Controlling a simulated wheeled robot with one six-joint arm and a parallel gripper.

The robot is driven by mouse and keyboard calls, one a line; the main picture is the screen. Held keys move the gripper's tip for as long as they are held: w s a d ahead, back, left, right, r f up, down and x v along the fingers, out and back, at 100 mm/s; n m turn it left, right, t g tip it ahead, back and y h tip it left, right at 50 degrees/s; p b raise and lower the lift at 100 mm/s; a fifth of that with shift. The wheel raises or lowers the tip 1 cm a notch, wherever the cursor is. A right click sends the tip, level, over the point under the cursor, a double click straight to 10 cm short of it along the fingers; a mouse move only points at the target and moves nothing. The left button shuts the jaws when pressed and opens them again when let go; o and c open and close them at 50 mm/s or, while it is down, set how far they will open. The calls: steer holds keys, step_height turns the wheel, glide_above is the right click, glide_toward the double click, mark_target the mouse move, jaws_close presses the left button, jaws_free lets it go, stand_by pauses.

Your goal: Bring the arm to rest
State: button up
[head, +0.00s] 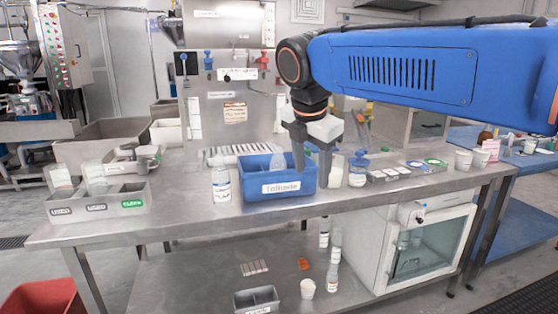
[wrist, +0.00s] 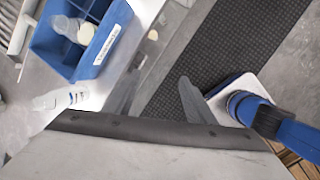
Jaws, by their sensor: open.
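My arm reaches in from the right in the head view, with my gripper (head: 312,168) pointing down at its end. The fingers are apart with nothing between them. In the head view they overlap the right part of the blue labelled bin (head: 280,189). In the wrist view my gripper (wrist: 155,88) hangs over the table's front edge and the dark floor mat, with the blue bin (wrist: 103,52) off to the upper left, apart from the fingers. The bin holds a clear bottle and a round whitish piece.
A white-labelled bottle (head: 221,184) stands left of the bin, and a blue-capped bottle (head: 358,169) stands right of it. A grey compartment tray (head: 97,206) is at the table's left. White cups (head: 463,160) stand at the right end. Space in front of the table looks free.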

steer(key=s+d+f+m+y, duration=0.1)
steer(key=s+d+f+m, duration=2)
steer(key=m, duration=0.5)
step_height(320, 180, down, 3)
steer(key=shift+s+d+r+t, duration=0.2)
steer(key=shift+s+d+t, duration=0.15)
steer(key=shift+s, duration=0.25)
